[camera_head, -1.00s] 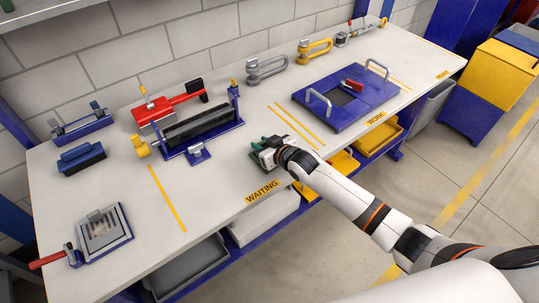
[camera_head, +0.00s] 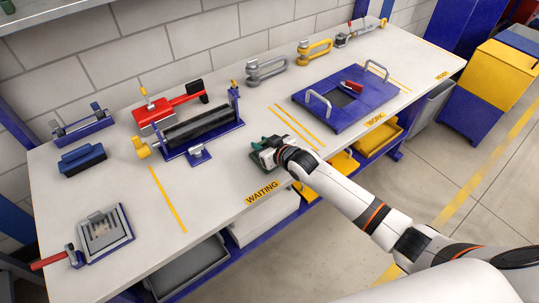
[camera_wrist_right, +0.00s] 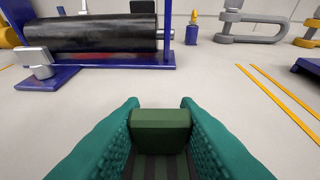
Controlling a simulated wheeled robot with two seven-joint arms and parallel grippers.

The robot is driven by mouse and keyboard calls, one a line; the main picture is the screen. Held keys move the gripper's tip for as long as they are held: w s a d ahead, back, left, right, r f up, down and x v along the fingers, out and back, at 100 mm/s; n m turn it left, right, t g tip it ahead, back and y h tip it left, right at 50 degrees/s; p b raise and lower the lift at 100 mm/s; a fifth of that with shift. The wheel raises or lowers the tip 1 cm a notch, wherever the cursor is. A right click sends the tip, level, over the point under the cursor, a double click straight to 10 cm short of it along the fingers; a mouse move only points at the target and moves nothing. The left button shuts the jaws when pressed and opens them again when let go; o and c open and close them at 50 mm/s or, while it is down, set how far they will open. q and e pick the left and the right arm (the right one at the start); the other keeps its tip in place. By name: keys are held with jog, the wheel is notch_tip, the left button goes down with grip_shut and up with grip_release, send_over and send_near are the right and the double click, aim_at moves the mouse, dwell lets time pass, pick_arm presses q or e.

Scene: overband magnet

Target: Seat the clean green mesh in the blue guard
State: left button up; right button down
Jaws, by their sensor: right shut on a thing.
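My right gripper (camera_head: 272,147) is at the front of the white table, just above the WAITING label. In the right wrist view its teal fingers (camera_wrist_right: 160,108) are shut on the raised green block of the green mesh (camera_wrist_right: 160,122). Dark and green stripes of the mesh show below the block. In the head view only part of the green mesh (camera_head: 257,161) shows beside my gripper, low at the tabletop; I cannot tell whether it touches. The blue guard (camera_head: 318,113) lies to the right, with two grey handles, a dark opening and a red clamp-like part. My left gripper is not in view.
A black roller in a blue frame (camera_head: 206,130) stands left of my gripper, with a red tool (camera_head: 155,110) behind. Grey (camera_head: 265,70) and yellow (camera_head: 315,49) shackles stand at the back. A grey grated plate (camera_head: 103,233) lies far left. The tabletop between gripper and guard is clear.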

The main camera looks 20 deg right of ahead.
aim_at(262, 142)
jog(key=shift+r+p, duration=3.05)
jog(key=shift+r, duration=0.2)
